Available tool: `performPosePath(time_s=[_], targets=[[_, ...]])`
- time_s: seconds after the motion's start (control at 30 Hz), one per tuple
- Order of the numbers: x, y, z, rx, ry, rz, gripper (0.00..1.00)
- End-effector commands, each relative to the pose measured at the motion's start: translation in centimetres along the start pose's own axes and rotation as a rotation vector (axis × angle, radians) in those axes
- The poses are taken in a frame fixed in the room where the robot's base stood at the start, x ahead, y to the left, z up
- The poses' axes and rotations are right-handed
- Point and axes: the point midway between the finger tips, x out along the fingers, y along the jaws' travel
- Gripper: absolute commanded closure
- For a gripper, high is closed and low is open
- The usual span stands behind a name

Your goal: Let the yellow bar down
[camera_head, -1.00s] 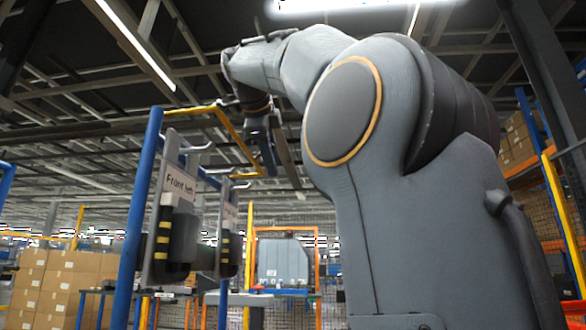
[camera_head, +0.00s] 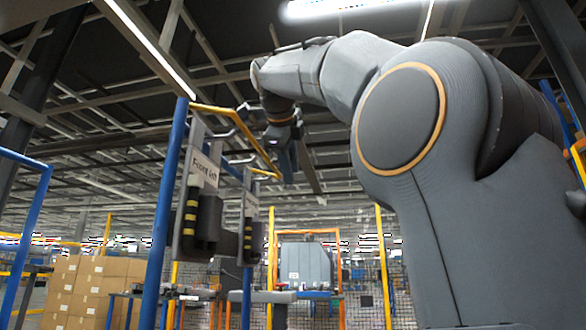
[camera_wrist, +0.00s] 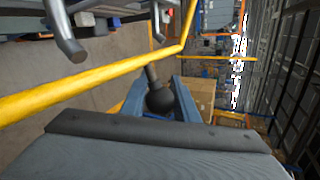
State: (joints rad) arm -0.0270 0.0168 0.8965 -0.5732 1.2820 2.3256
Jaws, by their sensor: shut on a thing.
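The yellow bar (camera_head: 262,150) is a bent frame high up, running from near the top of a blue post (camera_head: 168,190) to the right and back. In the wrist view the yellow bar (camera_wrist: 95,84) crosses the picture from lower left to upper right. A short dark stalk with a round black knob (camera_wrist: 159,99) stands off it. My gripper (camera_wrist: 157,104) has its two blue-grey fingers on either side of the knob and is shut on it. In the head view my gripper (camera_head: 287,152) is beside the bar's far stretch, its fingertips hard to make out.
Below the bar hang a sign panel (camera_head: 205,168) and dark boxes with yellow stripes (camera_head: 208,222). Grey hooks (camera_wrist: 64,32) jut close to the bar. Cartons (camera_head: 85,285) are stacked at lower left. A grey machine in an orange frame (camera_head: 306,264) stands behind.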

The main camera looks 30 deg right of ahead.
Motion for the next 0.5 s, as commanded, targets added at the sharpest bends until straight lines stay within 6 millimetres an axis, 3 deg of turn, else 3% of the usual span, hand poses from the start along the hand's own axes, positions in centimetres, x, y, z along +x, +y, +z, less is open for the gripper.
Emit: performPosePath(time_s=[0.17, 0.2, 0.3, 0.5], targets=[[0.18, 0.38, 0.33, -0.005, -0.002, 0.007, 1.00], [0.17, 0.40, 0.36, -0.006, -0.003, 0.008, 0.68], [0.15, 0.36, 0.33, -0.005, -0.002, 0.007, 0.54], [0.15, 0.14, 0.04, -0.002, 0.001, 0.004, 0.54]])
